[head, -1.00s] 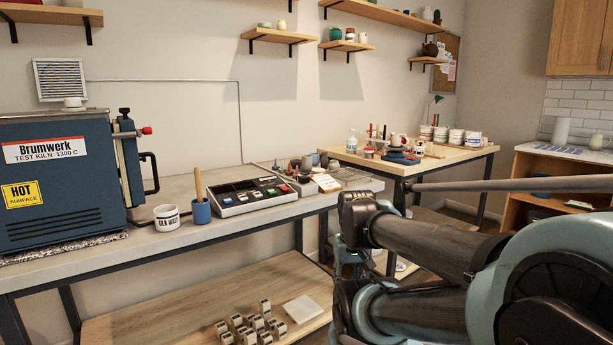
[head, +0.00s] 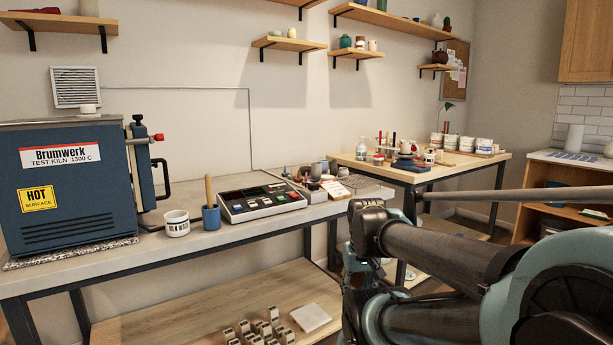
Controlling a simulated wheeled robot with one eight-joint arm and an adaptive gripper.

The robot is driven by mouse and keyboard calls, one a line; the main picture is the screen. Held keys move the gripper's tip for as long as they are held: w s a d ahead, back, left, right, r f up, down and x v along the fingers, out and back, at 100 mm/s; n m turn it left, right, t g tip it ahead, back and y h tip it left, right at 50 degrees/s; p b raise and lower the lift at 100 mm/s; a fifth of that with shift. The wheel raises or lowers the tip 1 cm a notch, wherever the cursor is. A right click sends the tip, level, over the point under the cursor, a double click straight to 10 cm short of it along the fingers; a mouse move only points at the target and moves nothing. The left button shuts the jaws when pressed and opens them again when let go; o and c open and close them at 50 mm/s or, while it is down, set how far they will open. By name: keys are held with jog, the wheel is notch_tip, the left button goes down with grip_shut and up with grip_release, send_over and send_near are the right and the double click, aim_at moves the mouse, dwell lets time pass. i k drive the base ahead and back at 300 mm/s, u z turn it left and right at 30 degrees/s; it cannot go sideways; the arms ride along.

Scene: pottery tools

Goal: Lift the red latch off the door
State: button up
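The blue test kiln (head: 70,186) stands at the left end of the long bench. Its door (head: 147,170) is at its right side, seen edge-on, with a black loop handle (head: 164,178). A small red-tipped piece, which looks like the red latch (head: 158,137), sticks out to the right near the door's top. My arm crosses the lower right of the view, well away from the kiln. My gripper's fingers cannot be made out, so I cannot tell if it is open or shut.
A second table (head: 460,168) with jars stands behind. Small blocks lie on the lower shelf (head: 200,318).

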aim_at(158, 137)
jog(key=z, duration=0.85)
jog(key=i, duration=0.95)
jog(key=u, duration=2.85)
